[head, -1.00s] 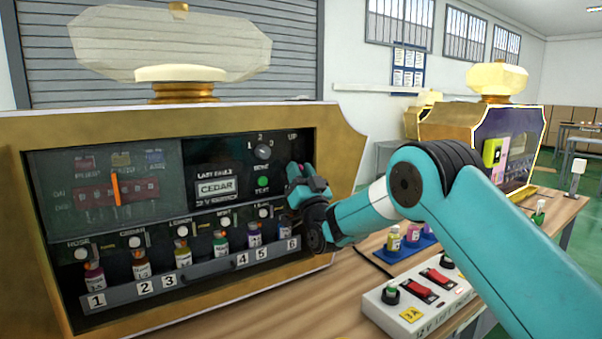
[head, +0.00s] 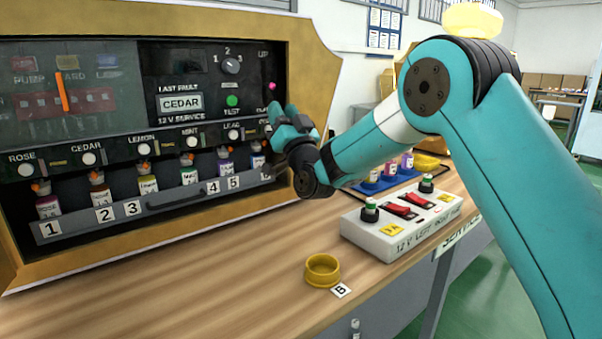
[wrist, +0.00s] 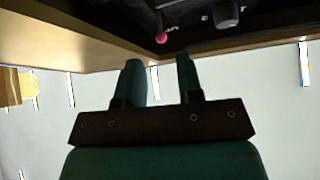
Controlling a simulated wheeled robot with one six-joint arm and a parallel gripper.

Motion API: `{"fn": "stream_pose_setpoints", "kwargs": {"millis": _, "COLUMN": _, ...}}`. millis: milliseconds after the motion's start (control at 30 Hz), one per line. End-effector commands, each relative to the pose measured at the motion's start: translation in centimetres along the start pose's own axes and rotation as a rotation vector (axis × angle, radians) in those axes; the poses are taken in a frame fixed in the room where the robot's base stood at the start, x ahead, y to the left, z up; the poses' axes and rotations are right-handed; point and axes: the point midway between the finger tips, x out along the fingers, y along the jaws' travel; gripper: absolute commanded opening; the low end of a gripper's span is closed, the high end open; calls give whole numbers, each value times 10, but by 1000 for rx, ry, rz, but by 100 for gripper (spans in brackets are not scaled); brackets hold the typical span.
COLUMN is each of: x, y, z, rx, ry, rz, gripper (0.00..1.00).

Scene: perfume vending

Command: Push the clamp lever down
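The clamp lever shows as a pink-tipped knob (head: 272,86) at the right side of the machine's dark panel, below the "UP" label. The label under it is partly hidden by my gripper. In the wrist view the pink knob (wrist: 162,38) is ahead of the gap between my fingers, with its thin stem above it. My gripper (head: 284,112) is just below the knob in the head view, close to the panel's right edge. In the wrist view my gripper (wrist: 161,75) has its fingers apart with nothing between them. I see no contact with the knob.
A row of perfume bottles (head: 148,184) stands behind a numbered rail at the panel's bottom. A selector dial (head: 230,66) and green button (head: 232,101) lie left of the lever. A white switch box (head: 392,228) and yellow ring (head: 322,269) are on the counter.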

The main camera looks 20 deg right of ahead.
Motion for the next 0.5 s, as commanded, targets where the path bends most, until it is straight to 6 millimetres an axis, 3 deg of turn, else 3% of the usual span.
{"fn": "stream_pose_setpoints", "kwargs": {"millis": 33, "x": -12, "y": 2, "z": 6, "rx": 0, "ry": 2, "rz": 0, "gripper": 34}}
{"fn": "stream_pose_setpoints", "kwargs": {"millis": 500, "x": -72, "y": 2, "z": 6, "rx": 1, "ry": 0, "rz": -1, "gripper": 34}}
